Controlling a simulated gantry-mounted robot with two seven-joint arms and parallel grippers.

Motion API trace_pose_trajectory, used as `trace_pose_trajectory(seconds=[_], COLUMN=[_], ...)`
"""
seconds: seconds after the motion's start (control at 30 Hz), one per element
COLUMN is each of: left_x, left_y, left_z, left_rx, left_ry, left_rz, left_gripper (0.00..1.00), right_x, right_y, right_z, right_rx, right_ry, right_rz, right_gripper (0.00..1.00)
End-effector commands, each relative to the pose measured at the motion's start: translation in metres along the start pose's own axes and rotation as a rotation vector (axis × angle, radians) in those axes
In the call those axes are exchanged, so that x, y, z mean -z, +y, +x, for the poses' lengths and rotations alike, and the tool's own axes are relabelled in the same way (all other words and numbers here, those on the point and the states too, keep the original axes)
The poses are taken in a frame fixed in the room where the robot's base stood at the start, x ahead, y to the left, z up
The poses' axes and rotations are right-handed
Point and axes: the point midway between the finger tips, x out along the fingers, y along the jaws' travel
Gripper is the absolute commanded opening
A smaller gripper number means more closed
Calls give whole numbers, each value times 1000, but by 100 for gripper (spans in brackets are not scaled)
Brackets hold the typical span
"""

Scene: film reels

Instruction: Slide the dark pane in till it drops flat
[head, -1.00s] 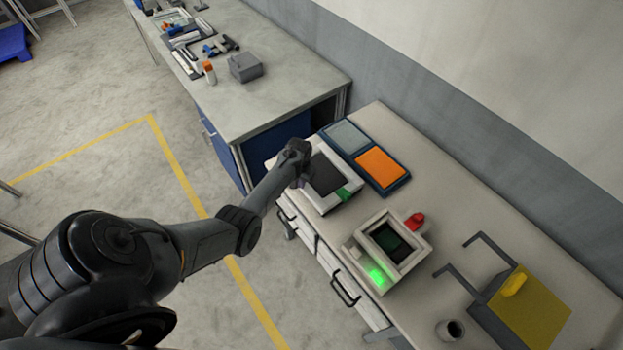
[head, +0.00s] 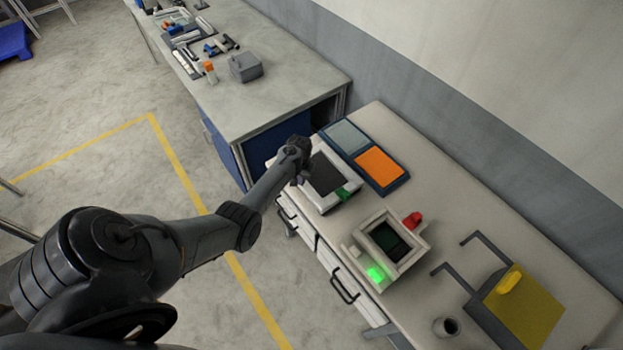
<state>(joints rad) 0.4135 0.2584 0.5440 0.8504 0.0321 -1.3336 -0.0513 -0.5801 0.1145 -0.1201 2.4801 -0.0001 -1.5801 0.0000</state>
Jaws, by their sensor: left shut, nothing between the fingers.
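The dark pane (head: 327,173) lies within a white frame (head: 323,208) on the near left part of the white bench. A green patch (head: 344,195) shows at the frame's right corner. I cannot tell whether the pane is fully flat. My left gripper (head: 303,178) is at the frame's left end, beside the pane's left edge. It is shut and holds nothing; its fingertips are small and partly hidden by the wrist. I cannot tell whether it touches the pane. My right gripper is not in view.
A blue tray (head: 401,181) with a grey pane (head: 345,136) and an orange pane (head: 380,166) lies behind the frame. To the right are a white box (head: 367,236) with a lit green light, a red knob (head: 413,219), a cup (head: 446,327) and a yellow-topped stand (head: 532,307).

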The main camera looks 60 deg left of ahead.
Motion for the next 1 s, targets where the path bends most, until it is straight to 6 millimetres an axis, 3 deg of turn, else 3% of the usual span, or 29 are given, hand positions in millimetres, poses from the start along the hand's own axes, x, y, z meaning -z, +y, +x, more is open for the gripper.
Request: trace_pose_trajectory(seconds=[1.0], left_x=[31], left_y=[18], left_z=[0], left_rx=[0], left_ry=[0], left_rz=[-1], left_gripper=[0], right_x=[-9], right_y=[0], right_z=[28], right_rx=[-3], right_ry=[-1], right_rz=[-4], right_gripper=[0])
